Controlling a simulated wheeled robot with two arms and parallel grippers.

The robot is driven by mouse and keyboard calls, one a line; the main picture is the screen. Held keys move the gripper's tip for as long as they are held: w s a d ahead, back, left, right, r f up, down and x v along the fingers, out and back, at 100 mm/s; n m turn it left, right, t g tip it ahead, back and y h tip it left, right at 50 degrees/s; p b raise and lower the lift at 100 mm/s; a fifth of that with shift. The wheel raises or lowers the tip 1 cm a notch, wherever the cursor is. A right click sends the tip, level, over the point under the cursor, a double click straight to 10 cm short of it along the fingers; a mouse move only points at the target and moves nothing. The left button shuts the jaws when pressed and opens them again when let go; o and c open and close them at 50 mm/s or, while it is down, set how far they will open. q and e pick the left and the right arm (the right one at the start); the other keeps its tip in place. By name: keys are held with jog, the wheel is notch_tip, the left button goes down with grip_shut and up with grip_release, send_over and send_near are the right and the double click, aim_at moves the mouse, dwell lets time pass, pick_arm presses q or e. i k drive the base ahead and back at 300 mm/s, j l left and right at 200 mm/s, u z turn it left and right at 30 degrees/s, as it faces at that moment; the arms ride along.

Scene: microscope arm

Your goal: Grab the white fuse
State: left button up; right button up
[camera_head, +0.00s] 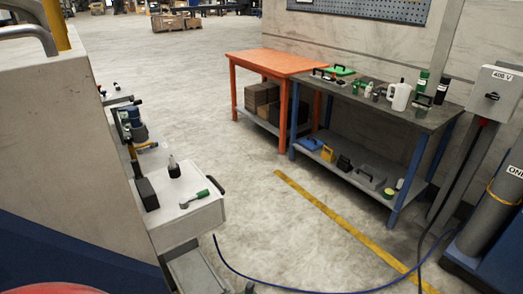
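I cannot make out a white fuse in this view; small items on the benches and cart are too small to tell apart. A white jug-like container (400,96) stands on the dark-topped bench (440,112) at the right. Neither of my grippers is in view.
An orange table (275,62) adjoins the bench. A blue hose (300,291) lies on the floor. The middle floor is clear.

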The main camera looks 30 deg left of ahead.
aim_at(172, 159)
jog(key=i+l+z, duration=0.15)
jog(key=i+z, duration=0.2)
jog(key=i, duration=0.2)
jog(key=i+z, duration=0.4)
jog(key=i, duration=0.2)
jog(key=i+u, duration=0.4)
jog(key=i+l+u, duration=0.2)
jog(key=i+u, duration=0.35)
jog(key=u, duration=0.3)
jog(key=i+u, duration=0.1)
jog(key=u, duration=0.35)
jog(key=i+l+u, duration=0.1)
jog(key=u, duration=0.35)
jog(key=i+l+u, duration=0.1)
jog(key=u, duration=0.4)
jog(key=l+u, duration=0.3)
jog(key=u, duration=0.15)
